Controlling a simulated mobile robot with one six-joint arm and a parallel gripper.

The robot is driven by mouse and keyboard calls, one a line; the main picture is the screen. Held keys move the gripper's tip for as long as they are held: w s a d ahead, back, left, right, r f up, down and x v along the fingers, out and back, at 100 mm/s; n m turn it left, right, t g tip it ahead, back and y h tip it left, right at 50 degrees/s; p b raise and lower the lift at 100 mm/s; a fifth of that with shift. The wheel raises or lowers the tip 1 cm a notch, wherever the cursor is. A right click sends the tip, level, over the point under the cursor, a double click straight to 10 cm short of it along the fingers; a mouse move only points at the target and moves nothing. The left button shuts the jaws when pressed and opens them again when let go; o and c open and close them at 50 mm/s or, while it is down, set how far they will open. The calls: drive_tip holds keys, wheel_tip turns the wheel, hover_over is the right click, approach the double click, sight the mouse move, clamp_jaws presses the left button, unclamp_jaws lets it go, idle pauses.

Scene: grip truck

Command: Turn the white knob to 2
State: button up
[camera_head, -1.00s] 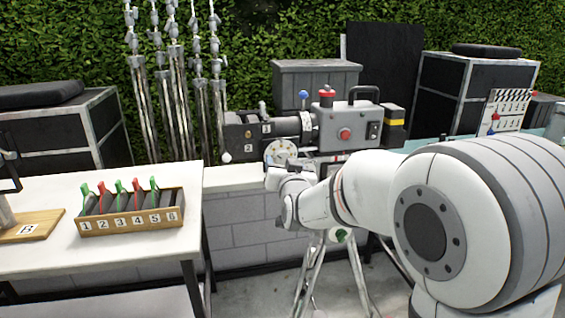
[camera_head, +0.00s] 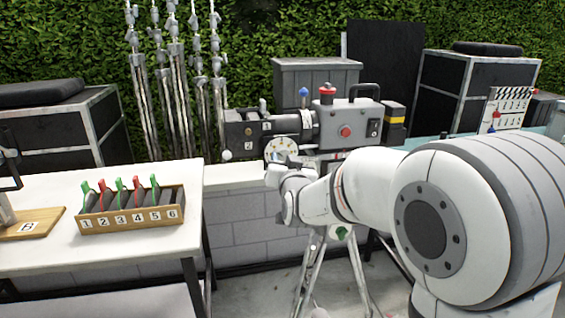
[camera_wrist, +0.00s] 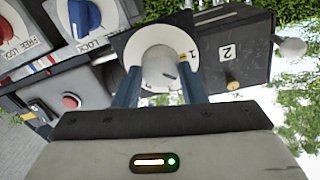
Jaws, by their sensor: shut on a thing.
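The white knob (camera_wrist: 158,62) shows in the wrist view as a round white piece with a dark mark, in front of a dark square plate. My gripper (camera_wrist: 160,76) is shut on it, with one blue finger on each side. A "1" with a yellow mark shows just right of the knob; other markings are hidden or too small to read. In the head view the white dial (camera_head: 281,146) sits low on the front of the grey film camera (camera_head: 345,124), and my wrist covers its lower part.
A dark box (camera_wrist: 232,52) labelled "2" and a white ball-ended lever (camera_wrist: 292,46) are right of the knob. A blue knob (camera_wrist: 84,17) and a red button (camera_wrist: 72,102) are on the left. A white table (camera_head: 150,243) with a numbered wooden tray (camera_head: 133,228) stands left.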

drive_tip(key=shift+f+m+b, duration=0.2)
drive_tip(key=shift+m+b, duration=0.2)
drive_tip(key=shift+b, duration=0.4)
drive_tip(key=shift+r, duration=0.2)
drive_tip(key=o, duration=1)
drive_tip(key=b+v, duration=0.1)
drive_tip(key=v, duration=0.6)
drive_tip(key=shift+s, duration=0.4)
